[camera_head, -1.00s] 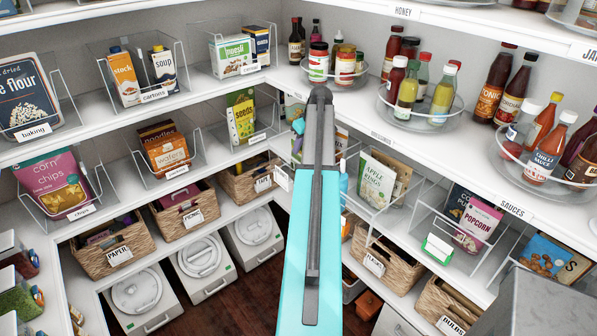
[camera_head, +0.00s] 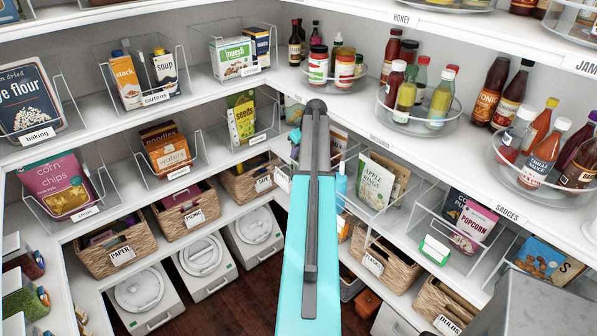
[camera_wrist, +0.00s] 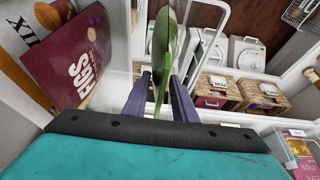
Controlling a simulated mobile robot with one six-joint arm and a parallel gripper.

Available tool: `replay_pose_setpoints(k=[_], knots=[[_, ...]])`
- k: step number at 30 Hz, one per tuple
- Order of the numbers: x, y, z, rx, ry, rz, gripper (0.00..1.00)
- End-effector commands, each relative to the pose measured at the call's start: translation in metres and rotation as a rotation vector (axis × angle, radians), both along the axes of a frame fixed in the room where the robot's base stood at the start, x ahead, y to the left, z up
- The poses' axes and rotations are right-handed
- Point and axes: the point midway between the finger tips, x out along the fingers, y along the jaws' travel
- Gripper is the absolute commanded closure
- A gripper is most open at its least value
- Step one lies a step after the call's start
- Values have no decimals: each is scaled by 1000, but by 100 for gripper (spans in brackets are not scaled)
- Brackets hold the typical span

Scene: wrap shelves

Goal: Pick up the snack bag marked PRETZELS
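No bag with a readable PRETZELS label shows. A blue snack bag (camera_head: 546,261) with brown food pictured stands on the lower right shelf in the head view. Only a letter S is readable on it, and the grey block in front hides part of it. My gripper (camera_wrist: 162,100) shows in the wrist view, its two dark purple fingers apart.
A maroon pack (camera_wrist: 82,62), apparently marked FIGS, stands close left of my gripper. Sauce bottles (camera_head: 545,150) fill turntables above. Wicker baskets (camera_head: 118,250) sit below.

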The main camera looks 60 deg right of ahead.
Motion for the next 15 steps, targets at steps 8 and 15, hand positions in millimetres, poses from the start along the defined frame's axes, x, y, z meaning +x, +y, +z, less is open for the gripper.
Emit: replay_pose_setpoints(k=[8, 15], knots=[[5, -1, -11, 0, 0, 1, 75], [5, -1, -12, 0, 0, 1, 75]])
